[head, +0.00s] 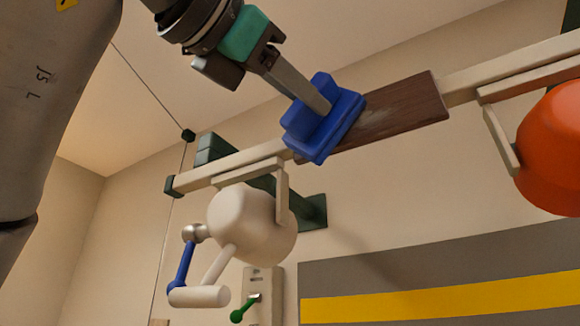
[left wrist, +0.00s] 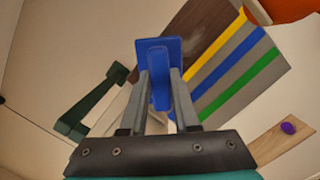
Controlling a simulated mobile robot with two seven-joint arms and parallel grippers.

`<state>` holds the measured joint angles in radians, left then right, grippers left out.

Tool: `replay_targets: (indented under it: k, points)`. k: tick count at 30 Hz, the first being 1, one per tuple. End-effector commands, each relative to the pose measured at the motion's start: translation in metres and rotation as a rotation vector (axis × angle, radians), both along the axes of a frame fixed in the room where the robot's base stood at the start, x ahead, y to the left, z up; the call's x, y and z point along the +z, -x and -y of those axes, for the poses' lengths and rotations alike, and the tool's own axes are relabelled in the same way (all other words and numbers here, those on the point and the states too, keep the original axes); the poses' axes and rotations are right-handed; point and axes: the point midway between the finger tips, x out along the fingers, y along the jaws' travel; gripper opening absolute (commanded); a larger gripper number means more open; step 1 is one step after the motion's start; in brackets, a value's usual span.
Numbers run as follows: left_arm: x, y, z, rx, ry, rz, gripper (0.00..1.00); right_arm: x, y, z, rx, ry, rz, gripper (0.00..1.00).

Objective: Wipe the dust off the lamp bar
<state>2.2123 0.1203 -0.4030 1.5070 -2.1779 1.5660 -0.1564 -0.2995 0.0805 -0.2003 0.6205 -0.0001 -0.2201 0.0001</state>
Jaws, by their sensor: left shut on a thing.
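The lamp bar (head: 235,162) is a cream beam that slopes up to the right in the head view. A dark brown panel (head: 420,100) sits on its middle stretch, with a pale dusty smudge (head: 378,122) near its centre. My left gripper (head: 316,100) is shut on the grip of a blue wiping block (head: 345,127). The block lies over the panel's left end; whether it touches is hard to tell. In the left wrist view the blue block (left wrist: 158,50) stands between the fingers, beside the brown panel (left wrist: 205,28). My right gripper is not in view.
A white lamp (head: 250,225) hangs below the bar at left, an orange lamp (head: 552,150) at right. A dark green bracket (head: 313,211) and a thin cable (head: 160,80) are near the left end. A striped board (head: 440,290) is on the wall below.

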Motion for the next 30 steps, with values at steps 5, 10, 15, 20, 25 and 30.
replay_targets:
  k: [5,10,15,20,25,30]
  points:
    - [0.0,0.005,0.008,0.0,-0.001,0.001,0.0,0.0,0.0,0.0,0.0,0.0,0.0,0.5]
    - [0.0,0.013,0.021,0.0,-0.001,0.003,0.0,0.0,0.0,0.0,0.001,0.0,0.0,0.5]
    - [0.0,0.016,0.027,0.0,0.001,0.001,0.0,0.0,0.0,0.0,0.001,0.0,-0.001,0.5]
    - [0.0,0.019,0.033,0.0,-0.001,0.001,0.0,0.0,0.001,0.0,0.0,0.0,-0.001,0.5]
    - [0.0,0.027,0.046,0.0,-0.002,0.001,0.0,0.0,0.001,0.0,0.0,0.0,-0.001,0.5]
    - [0.0,0.031,0.054,-0.001,-0.001,0.0,0.0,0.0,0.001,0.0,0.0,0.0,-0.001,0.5]
